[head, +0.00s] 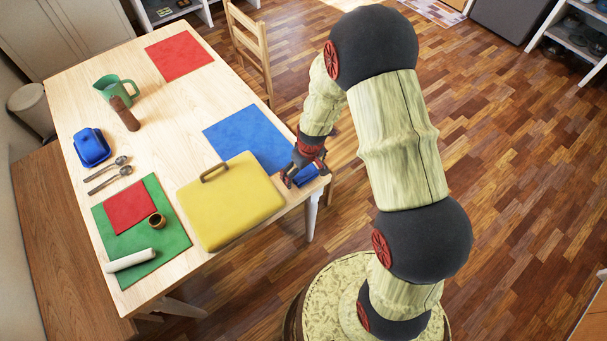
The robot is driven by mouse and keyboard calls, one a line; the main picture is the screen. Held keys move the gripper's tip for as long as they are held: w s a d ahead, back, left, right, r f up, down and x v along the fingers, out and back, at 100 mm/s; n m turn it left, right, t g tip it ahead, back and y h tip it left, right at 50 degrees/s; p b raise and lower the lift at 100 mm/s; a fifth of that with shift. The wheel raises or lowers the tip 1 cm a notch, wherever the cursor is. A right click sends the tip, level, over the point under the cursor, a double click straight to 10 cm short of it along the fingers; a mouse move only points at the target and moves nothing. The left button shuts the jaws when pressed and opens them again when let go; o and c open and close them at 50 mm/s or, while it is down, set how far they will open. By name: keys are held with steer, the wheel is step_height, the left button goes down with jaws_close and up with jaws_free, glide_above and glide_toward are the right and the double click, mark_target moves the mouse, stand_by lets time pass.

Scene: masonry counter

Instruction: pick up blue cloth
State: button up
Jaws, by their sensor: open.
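A small blue cloth (309,178) lies at the right edge of the table, partly hidden by my gripper. My gripper (305,173) points down over it with its fingers apart. I cannot tell whether the fingers touch the cloth. A larger flat blue mat (245,135) lies just to the left of and behind the gripper.
A yellow case (232,207) with a brown handle lies left of the gripper. A wooden chair (250,45) stands behind the table (185,110).

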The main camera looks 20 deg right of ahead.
steer(key=shift+c, duration=0.3)
steer(key=shift+r, duration=0.1)
steer(key=c, duration=0.7)
steer(key=shift+r, duration=0.45)
step_height(320, 180, up, 2)
steer(key=shift+w+r+p, duration=0.1)
steer(key=shift+r+p, duration=0.05)
steer(key=shift+p, duration=0.45)
steer(key=s+r+p, duration=0.2)
steer(key=s+r, duration=0.7)
steer(key=s, duration=0.5)
steer(key=shift+d+r+p, duration=0.2)
steer(key=shift+r+p, duration=0.15)
steer(key=shift+r, duration=0.05)
steer(key=shift+o, duration=0.5)
steer(key=shift+s, duration=0.1)
